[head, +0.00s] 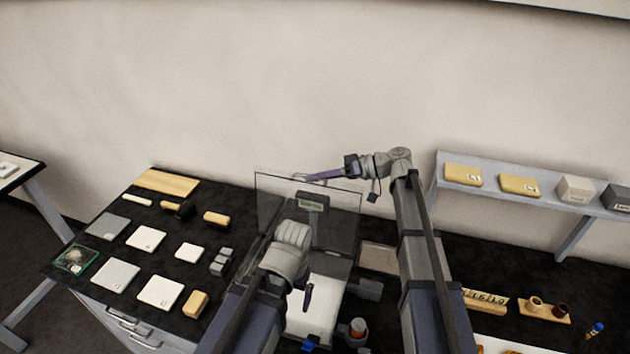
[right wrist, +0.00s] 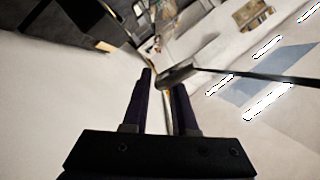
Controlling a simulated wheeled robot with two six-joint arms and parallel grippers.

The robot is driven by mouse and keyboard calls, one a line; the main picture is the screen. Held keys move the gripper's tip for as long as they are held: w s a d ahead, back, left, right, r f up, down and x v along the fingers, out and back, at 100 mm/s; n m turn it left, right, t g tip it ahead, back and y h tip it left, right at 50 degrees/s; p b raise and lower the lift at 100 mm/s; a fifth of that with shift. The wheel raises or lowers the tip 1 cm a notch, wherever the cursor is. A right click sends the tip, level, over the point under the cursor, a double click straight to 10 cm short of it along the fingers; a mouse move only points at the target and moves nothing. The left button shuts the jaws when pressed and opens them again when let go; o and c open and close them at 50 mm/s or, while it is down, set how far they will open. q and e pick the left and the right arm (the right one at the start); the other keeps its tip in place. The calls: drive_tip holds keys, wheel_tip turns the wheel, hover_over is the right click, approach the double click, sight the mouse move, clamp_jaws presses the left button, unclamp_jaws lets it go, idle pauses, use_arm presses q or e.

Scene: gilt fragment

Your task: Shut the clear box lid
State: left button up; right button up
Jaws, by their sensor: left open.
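The clear box lid (head: 342,228) stands raised, nearly upright, at the back of the box in the head view. It is a see-through panel with a dark frame. The box below has a pale inside (head: 325,285), partly hidden by my left arm. My right gripper (head: 322,176) is at the lid's top edge, pointing left. In the right wrist view its two dark fingers (right wrist: 164,85) stand a little apart. A grey rounded part (right wrist: 180,75) shows by the right fingertip; I cannot tell if they touch. My left gripper (head: 307,298) is open over the box, pointing down.
Pale and grey tiles (head: 146,238) and wooden-handled tools (head: 177,208) lie on the dark table at left. A shelf (head: 520,193) with small boxes is at the right. A wall closes off the back.

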drive_tip(key=shift+a+f, duration=0.1)
drive_tip(key=shift+a, duration=0.3)
drive_tip(key=shift+c, duration=0.2)
clamp_jaws()
idle(1.0)
